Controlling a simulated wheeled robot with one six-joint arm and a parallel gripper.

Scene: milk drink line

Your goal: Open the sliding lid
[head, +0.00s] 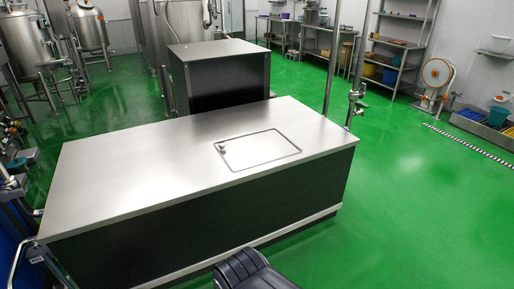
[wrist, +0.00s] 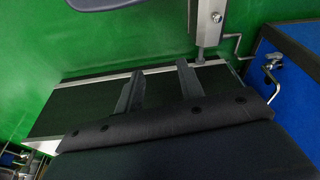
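The sliding lid (head: 262,150) is a flat rectangular metal panel set in the top of the steel counter (head: 130,175) in the head view. It looks flush with the top and closed. A small round knob (head: 222,148) stands near its left edge. My gripper (wrist: 160,67) shows in the wrist view with its two dark fingers apart and nothing between them. The lid is not in the wrist view. My gripper is away from the lid and touches nothing that I can see.
A dark-sided metal box (head: 220,80) stands behind the counter, and a vertical pipe with a valve (head: 355,100) rises near its back right corner. Steel tanks (head: 25,40) stand at the back left. The counter top around the lid is bare. Green floor (head: 405,215) is open at right.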

